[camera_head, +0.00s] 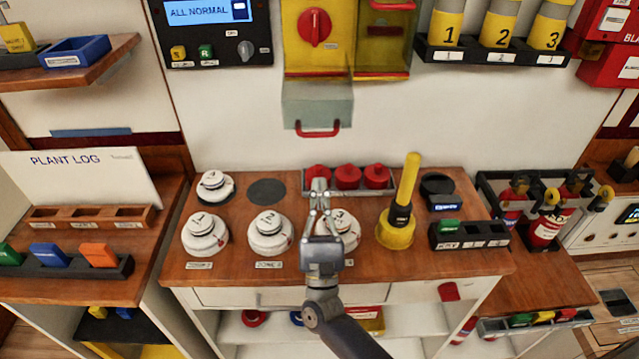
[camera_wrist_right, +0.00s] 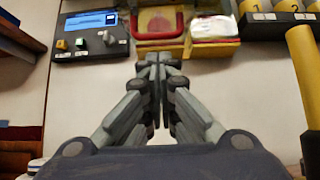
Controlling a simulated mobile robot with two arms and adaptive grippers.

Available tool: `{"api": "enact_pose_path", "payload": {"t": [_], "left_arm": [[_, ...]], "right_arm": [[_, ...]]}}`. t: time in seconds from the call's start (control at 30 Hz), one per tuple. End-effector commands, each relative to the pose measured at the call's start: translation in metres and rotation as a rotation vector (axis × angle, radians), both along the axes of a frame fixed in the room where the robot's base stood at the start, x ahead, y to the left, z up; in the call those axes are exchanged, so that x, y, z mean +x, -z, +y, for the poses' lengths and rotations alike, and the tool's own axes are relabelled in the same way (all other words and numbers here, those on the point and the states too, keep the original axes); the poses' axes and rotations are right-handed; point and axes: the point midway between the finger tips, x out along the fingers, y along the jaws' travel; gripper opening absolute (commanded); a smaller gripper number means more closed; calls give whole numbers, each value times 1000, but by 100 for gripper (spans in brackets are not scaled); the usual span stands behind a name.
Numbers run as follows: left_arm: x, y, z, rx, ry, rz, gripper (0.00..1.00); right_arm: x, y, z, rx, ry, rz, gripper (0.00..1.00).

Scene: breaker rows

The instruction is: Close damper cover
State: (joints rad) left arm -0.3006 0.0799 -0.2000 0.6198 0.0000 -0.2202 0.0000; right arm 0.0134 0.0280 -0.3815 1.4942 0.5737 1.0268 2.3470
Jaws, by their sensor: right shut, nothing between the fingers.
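The damper cover (camera_head: 318,105) is a clear grey flap hanging down and open below a yellow box (camera_head: 290,62) with a red knob (camera_head: 314,27). Its red handle (camera_head: 318,133) is at its lower edge. My right gripper (camera_head: 319,188) is shut and empty, below the handle in the head view and apart from it, over the wooden bench. In the right wrist view the shut fingertips (camera_wrist_right: 158,62) point toward the yellow box, with a red handle (camera_wrist_right: 160,36) just beyond them. My left gripper is not in view.
Round white detectors (camera_head: 204,233), red-capped items in a tray (camera_head: 347,177) and a yellow plunger-like tool (camera_head: 396,232) stand on the bench (camera_head: 440,260) around my right arm. A second yellow box (camera_head: 385,45) adjoins the first. The wall around the flap is clear.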

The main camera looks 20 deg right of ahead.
Motion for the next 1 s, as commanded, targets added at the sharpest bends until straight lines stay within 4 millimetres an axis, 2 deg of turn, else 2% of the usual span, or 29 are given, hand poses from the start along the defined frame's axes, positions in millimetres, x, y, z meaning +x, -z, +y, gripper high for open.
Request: {"api": "enact_pose_path", "payload": {"t": [0.03, 0.3, 0.5, 1.0], "left_arm": [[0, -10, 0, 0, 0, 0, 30], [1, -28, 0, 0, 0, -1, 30], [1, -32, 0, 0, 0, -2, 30], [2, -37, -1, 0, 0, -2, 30]], "right_arm": [[8, -13, -2, 1, 1, -2, 0], [38, -42, -11, 0, 0, -1, 0], [47, -48, -14, 0, 0, 1, 0], [49, -52, -14, 6, 0, 17, 0]]}}
